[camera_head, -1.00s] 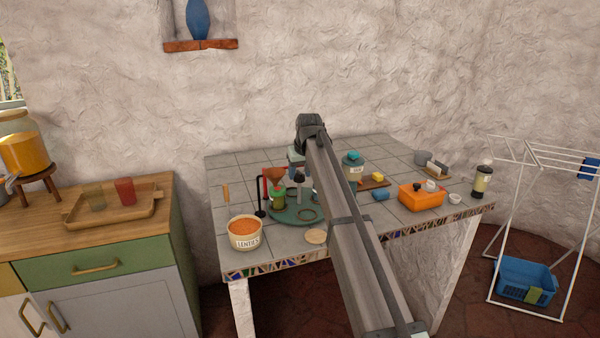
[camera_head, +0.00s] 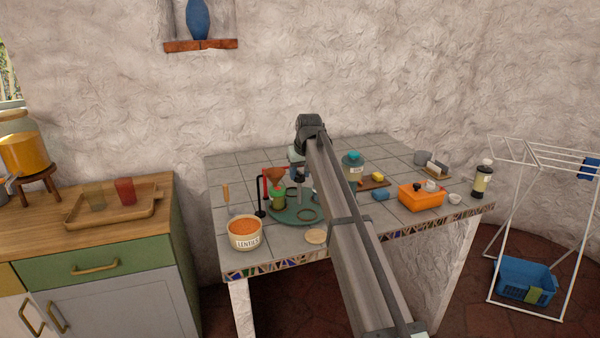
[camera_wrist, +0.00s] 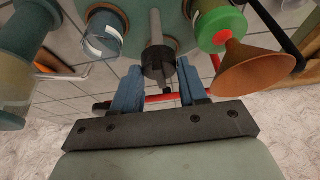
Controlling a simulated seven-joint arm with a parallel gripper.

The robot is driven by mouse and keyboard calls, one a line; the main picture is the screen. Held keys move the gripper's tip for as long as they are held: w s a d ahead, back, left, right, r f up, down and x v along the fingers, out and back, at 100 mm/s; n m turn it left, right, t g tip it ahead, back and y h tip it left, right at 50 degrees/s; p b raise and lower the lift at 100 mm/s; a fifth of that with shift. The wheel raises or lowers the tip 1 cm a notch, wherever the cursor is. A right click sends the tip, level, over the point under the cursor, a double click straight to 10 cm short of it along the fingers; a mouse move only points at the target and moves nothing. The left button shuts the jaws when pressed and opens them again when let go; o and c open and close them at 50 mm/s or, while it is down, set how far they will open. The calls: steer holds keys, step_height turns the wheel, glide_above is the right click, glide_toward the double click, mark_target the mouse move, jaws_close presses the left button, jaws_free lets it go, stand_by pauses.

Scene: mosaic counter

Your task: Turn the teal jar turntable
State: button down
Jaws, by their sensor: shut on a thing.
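The teal turntable (camera_head: 296,217) lies on the tiled counter, carrying a green jar (camera_head: 278,198) and dark rings. A grey post with a dark knob (camera_wrist: 155,62) rises from it. My gripper (camera_wrist: 160,82) has its blue fingers on either side of this knob and is shut on it. In the head view my arm hides part of the turntable's right side. The wrist view also shows the jar's green lid (camera_wrist: 220,28) and a blue jar (camera_wrist: 104,34) with a white label beside the post.
A brown funnel (camera_wrist: 252,70) stands close to the right finger, with a red stand (camera_head: 265,184) near it. A lentils tub (camera_head: 245,238) is at front left. A teal-lidded jar (camera_head: 352,172), a blue sponge (camera_head: 381,194) and an orange box (camera_head: 421,200) are to the right.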

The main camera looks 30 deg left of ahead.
steer(key=shift+m, duration=0.4)
steer(key=shift+s+a+m+t+h, duration=0.1)
steer(key=shift+m+t+h, duration=0.25)
steer(key=shift+m, duration=0.65)
steer(key=shift+a+m+t+h, duration=0.15)
steer(key=shift+m+h, duration=0.3)
steer(key=shift+m, duration=0.55)
steer(key=shift+d+m, duration=0.1)
steer(key=shift+m, duration=0.5)
steer(key=c, duration=0.9)
jaws_free()
steer(key=shift+c, duration=0.2)
steer(key=v, duration=1.3)
steer(key=shift+s+r, duration=0.25)
steer(key=shift+r, duration=0.15)
